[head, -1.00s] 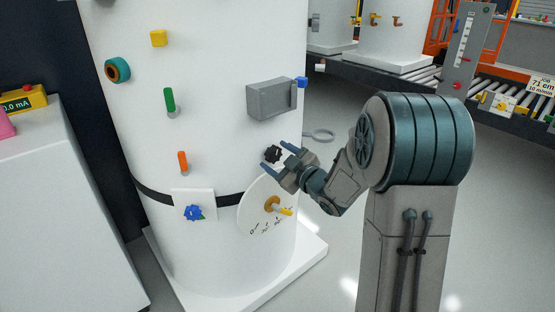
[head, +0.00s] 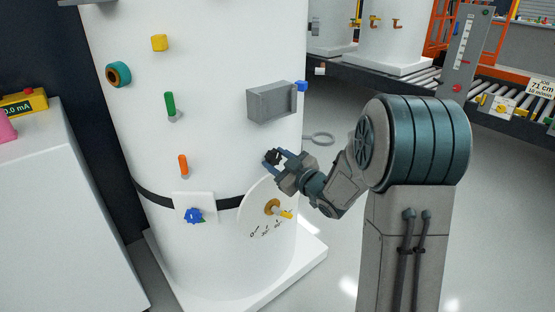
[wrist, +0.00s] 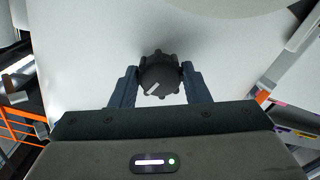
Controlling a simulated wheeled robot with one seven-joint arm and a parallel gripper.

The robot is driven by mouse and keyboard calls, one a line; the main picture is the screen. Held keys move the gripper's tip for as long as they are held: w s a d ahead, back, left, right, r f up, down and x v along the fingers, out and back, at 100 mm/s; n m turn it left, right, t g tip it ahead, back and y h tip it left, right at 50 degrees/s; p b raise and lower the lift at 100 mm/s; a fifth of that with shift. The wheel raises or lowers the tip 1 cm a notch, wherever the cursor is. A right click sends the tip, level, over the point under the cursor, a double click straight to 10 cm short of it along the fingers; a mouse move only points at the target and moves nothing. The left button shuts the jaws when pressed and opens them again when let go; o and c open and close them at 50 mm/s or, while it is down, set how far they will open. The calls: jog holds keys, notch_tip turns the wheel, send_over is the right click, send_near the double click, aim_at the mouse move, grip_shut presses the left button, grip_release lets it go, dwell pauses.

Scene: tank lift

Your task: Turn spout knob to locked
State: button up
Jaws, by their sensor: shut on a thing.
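A black lobed knob (wrist: 158,76) with a pale pointer line sits on the white tank wall. In the wrist view it lies between the two blue fingers of my gripper (wrist: 158,86), which touch it on both sides. The pointer line slants from lower left to upper right. In the head view the knob (head: 272,157) is partly hidden by my gripper (head: 275,159), on the tank's right side. No locked marking is readable near it.
Orange (head: 183,165), green (head: 170,105) and blue (head: 193,215) controls sit further left.

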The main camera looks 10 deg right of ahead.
jog(key=m+p, duration=0.2)
jog(key=m, duration=0.2)
jog(key=shift+r, duration=0.15)
jog(key=m+p, duration=0.3)
jog(key=m, duration=0.1)
jog(key=m+p, duration=0.2)
jog(key=m, duration=0.1)
jog(key=shift+m+p, duration=0.3)
jog(key=shift+p, duration=0.05)
jog(key=m+p, duration=0.3)
jog(key=shift+m, duration=0.3)
jog(key=m+p, duration=0.3)
jog(key=shift+m, duration=0.4)
jog(key=m+p, duration=0.3)
jog(key=m, duration=0.1)
jog(key=m+p, duration=0.2)
jog(key=m, duration=0.2)
jog(key=shift+m+p, duration=0.95)
jog(key=shift+m, duration=0.85)
